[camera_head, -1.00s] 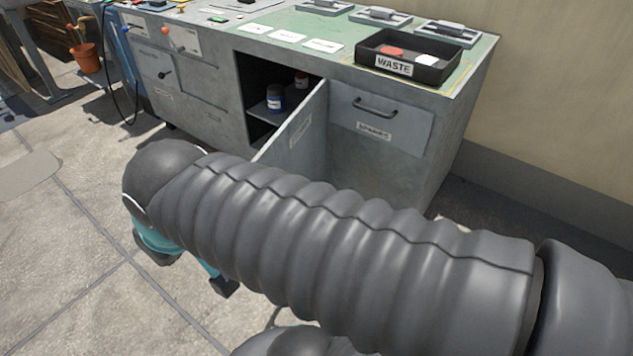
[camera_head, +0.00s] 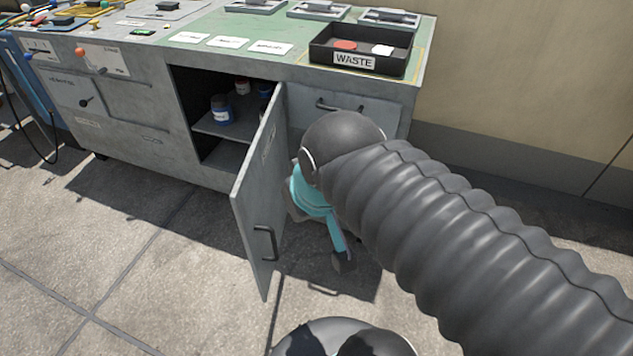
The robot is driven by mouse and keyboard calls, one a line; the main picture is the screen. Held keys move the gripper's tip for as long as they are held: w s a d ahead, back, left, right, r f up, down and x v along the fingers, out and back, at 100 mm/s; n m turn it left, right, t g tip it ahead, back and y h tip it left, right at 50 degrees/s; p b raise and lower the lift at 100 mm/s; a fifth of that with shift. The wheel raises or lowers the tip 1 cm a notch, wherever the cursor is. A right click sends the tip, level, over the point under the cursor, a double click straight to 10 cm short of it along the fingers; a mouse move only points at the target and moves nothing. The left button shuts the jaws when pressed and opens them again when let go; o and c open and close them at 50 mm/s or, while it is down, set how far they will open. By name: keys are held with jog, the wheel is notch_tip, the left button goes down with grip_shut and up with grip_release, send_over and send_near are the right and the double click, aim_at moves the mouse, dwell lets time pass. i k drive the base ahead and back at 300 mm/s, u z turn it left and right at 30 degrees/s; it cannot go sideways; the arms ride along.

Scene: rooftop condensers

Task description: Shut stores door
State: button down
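The grey stores door (camera_head: 259,190) stands wide open, swung out from the cabinet (camera_head: 150,125). It hangs from the right side of the dark opening. Its dark bar handle (camera_head: 265,243) is low near the free edge. My gripper (camera_head: 343,262) is to the right of the door, over the floor, with the arm coming in from the right. The teal wrist and one dark finger part show; the rest is hidden, so its opening cannot be told. I cannot tell whether the wrist touches the door. Inside, a blue-labelled jar (camera_head: 222,110) stands on a shelf.
A drawer (camera_head: 345,108) with a bar handle is right of the opening, partly behind my arm. A black WASTE tray (camera_head: 355,60) sits on the green worktop. Lever panels (camera_head: 100,57) are at the left. The floor in front and left of the door is clear.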

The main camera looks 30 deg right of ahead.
aim_at(260, 208)
jog(key=z, duration=0.1)
jog(key=i, duration=0.5)
jog(key=z, duration=0.6)
jog(key=k, duration=1.5)
jog(key=u, duration=0.8)
jog(key=i, duration=0.5)
jog(key=u, duration=0.05)
